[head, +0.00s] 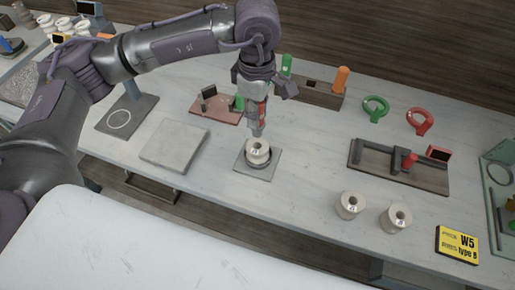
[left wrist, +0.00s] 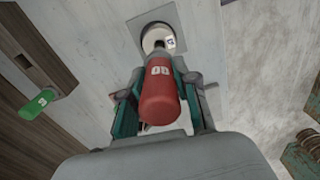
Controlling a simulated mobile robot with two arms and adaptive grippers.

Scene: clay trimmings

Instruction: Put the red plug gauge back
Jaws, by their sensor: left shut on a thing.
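My left gripper (head: 259,96) points down and is shut on the red plug gauge (head: 263,112). In the left wrist view the gauge's red handle (left wrist: 160,98), with white marks, sits between the two fingers. The gauge's grey lower end is just above a pale round bored part (head: 257,151); I cannot tell whether its tip is inside the bore. That part stands on a grey square plate (head: 243,165). A brown wooden rack (head: 316,94) behind holds a green-handled gauge (head: 286,64) and an orange-handled one (head: 342,78), with a dark empty hole between them. My right gripper is out of view.
Two more pale parts (head: 350,205) (head: 396,219) stand at the front right near a yellow sign (head: 457,245). A green ring (head: 375,109), a red ring (head: 420,121) and a dark fixture (head: 399,168) are right. A flat grey slab (head: 174,146) lies left.

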